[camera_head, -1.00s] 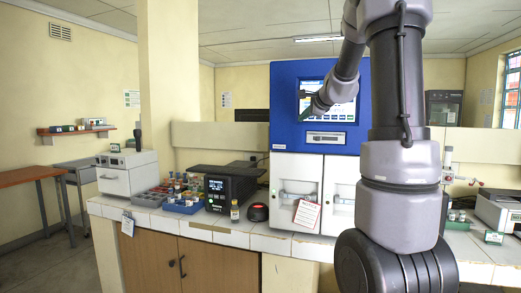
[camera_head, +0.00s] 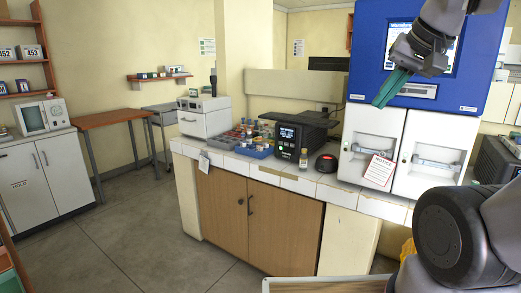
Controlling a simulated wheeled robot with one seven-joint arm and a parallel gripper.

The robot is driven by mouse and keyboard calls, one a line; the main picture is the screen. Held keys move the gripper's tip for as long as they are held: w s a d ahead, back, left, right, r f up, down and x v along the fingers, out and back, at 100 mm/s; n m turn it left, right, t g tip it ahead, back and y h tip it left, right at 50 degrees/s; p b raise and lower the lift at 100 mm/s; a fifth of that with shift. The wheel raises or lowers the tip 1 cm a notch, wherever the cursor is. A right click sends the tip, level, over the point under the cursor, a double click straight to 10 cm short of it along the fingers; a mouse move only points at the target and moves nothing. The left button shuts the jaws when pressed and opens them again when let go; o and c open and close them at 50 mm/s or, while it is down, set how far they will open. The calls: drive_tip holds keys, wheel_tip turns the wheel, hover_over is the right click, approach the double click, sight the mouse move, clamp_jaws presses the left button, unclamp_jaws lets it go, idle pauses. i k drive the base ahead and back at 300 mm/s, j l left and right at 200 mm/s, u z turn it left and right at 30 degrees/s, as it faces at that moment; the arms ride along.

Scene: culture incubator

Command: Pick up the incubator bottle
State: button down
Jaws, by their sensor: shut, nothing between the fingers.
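A small amber bottle (camera_head: 303,159) with a pale label stands upright on the white tiled counter (camera_head: 268,178), near its front edge. It is just in front of a black device with a lit display (camera_head: 291,139). My gripper (camera_head: 382,99) is in the upper right, in front of the blue cabinet. Its greenish fingers are shut and empty and point down and left. It is above and to the right of the bottle, well apart from it.
A blue rack with several vials (camera_head: 256,154) stands left of the black device. A black puck with a red top (camera_head: 326,163) is right of the bottle. The blue and white cabinet (camera_head: 372,128) carries a notice (camera_head: 379,171). Floor (camera_head: 140,228) is clear at left.

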sight(243, 140)
drive_tip(key=i+j+z, duration=0.15)
drive_tip(key=i+j, duration=0.3)
drive_tip(key=i, duration=0.2)
drive_tip(key=i+j+z, duration=0.15)
drive_tip(key=i+j, duration=0.35)
drive_tip(key=i, duration=0.15)
drive_tip(key=i+j, duration=0.2)
drive_tip(key=j, duration=0.15)
drive_tip(key=i+j+z, duration=0.15)
drive_tip(key=j, duration=0.2)
drive_tip(key=i+j, duration=0.25)
drive_tip(key=j, duration=0.15)
drive_tip(key=i+j+z, duration=0.1)
drive_tip(key=j, duration=0.3)
drive_tip(key=i+j+z, duration=0.1)
drive_tip(key=i+j, duration=0.15)
drive_tip(key=j, duration=0.15)
drive_tip(key=z, duration=1.3)
drive_tip(key=u, duration=1.5)
